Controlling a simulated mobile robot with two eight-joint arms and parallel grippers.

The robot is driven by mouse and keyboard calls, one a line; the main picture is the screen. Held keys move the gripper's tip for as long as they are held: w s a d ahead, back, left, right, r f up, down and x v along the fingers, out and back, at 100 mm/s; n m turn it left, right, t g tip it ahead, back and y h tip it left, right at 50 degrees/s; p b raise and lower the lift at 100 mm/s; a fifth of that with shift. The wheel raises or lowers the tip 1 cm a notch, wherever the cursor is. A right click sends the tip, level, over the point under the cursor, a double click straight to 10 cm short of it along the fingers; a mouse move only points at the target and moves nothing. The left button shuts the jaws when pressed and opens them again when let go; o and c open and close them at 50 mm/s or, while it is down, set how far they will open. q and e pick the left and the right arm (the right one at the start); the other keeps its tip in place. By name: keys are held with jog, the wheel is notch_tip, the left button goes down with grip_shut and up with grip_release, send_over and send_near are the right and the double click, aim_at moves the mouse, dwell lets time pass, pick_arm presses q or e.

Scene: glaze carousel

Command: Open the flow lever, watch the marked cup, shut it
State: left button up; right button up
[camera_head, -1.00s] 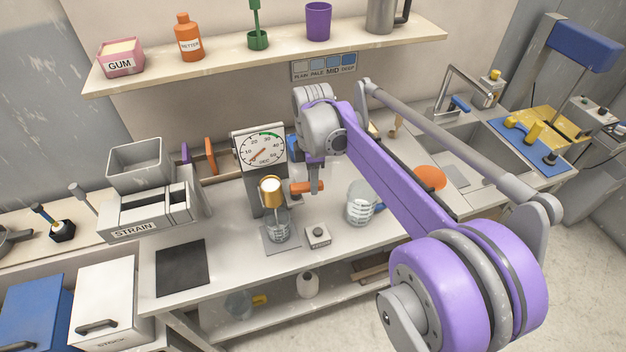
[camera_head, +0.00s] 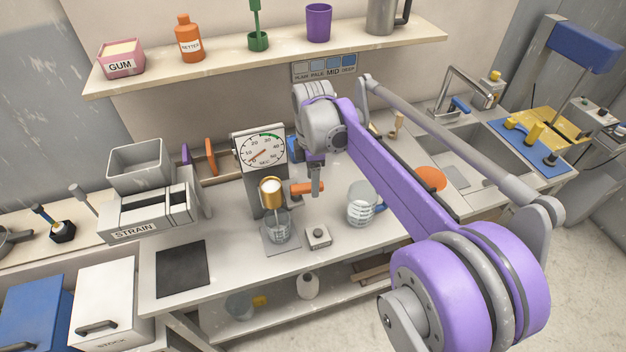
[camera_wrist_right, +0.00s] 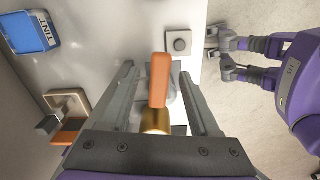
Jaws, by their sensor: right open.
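A flow lever with an orange handle (camera_head: 305,188) sticks out to the right of a brass cup-shaped part (camera_head: 270,194) on the dial stand. A clear marked cup (camera_head: 278,230) stands upright below the brass part on a grey plate; its liquid level is too small to read. My right gripper (camera_head: 316,182) is at the lever's outer end. In the right wrist view, the orange handle (camera_wrist_right: 160,80) lies between the spread fingers of this gripper (camera_wrist_right: 158,95), with gaps on both sides. My left gripper is not seen.
The dial (camera_head: 262,150) stands behind the brass part. A small grey button box (camera_head: 317,237) sits right of the cup. A clear jug (camera_head: 361,207) with a blue handle stands further right. A dark mat (camera_head: 182,268) lies at the front left.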

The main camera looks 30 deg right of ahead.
notch_tip(320, 180, up, 10)
jog(key=shift+p, duration=0.3)
dwell(7.2)
